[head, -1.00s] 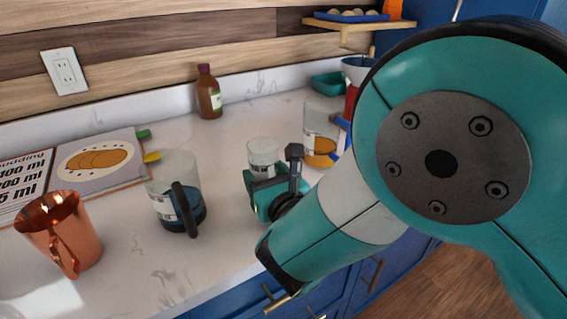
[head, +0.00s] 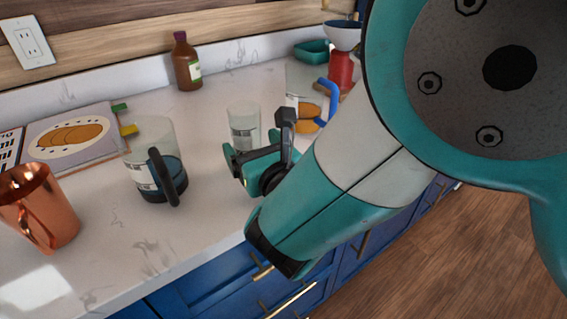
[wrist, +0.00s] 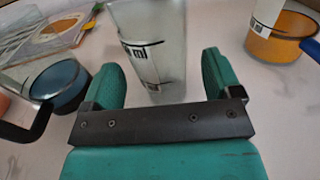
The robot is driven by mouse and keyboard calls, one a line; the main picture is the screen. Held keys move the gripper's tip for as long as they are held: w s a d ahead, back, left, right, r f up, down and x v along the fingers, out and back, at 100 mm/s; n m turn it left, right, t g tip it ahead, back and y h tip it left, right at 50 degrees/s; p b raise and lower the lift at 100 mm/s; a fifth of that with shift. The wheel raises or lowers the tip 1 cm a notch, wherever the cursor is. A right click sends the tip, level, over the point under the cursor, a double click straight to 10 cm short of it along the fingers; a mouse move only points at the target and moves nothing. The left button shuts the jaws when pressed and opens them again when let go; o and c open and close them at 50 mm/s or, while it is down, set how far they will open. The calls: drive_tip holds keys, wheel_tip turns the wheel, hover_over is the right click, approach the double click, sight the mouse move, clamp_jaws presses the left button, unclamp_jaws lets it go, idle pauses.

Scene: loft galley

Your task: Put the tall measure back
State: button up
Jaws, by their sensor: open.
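A narrow, clear glass measure (head: 244,125) with a black-and-white label stands upright on the counter and looks empty; I take it as the tall measure. My gripper (head: 256,148) is open just in front of it. In the wrist view the measure (wrist: 150,50) rises between and just beyond the open fingers of my gripper (wrist: 160,78), with visible space on both sides. Its top is cut off there. In the head view my gripper hides part of its base. Whether a finger touches it I cannot tell.
A black-handled measure with blue liquid (head: 152,165) stands to the left, a blue-handled one with orange liquid (head: 307,108) to the right. A copper mug (head: 42,208), open book (head: 75,145), brown bottle (head: 187,65), teal tray (head: 311,50) and red-based item (head: 341,68) share the counter.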

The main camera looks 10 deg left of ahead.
drive_tip(key=b+v, duration=0.7)
drive_tip(key=v, duration=0.2)
drive_tip(key=shift+f, duration=0.15)
drive_tip(key=w+d+f+m+g+h, duration=0.1)
drive_tip(key=w+d+f+m+h, duration=0.15)
drive_tip(key=d+m, duration=0.4)
drive_tip(key=w+d+f+m+g+h, duration=0.1)
drive_tip(key=d+m+h, duration=0.3)
drive_tip(key=d+m, duration=0.3)
drive_tip(key=w+d+f+m+g+h, duration=0.1)
drive_tip(key=w+d+m+h, duration=0.15)
drive_tip(key=d+m, duration=0.45)
drive_tip(key=s+d+r+m+g, duration=0.1)
drive_tip(key=s+d+m+g, duration=0.1)
drive_tip(key=s+m+g, duration=0.3)
drive_tip(key=s+d+r+m+g+y, duration=0.1)
drive_tip(key=s+m+g, duration=0.4)
drive_tip(key=s+m, duration=0.7)
drive_tip(key=shift+s+d+r, duration=0.2)
drive_tip(key=shift+s+d, duration=0.3)
drive_tip(key=shift+d, duration=0.15)
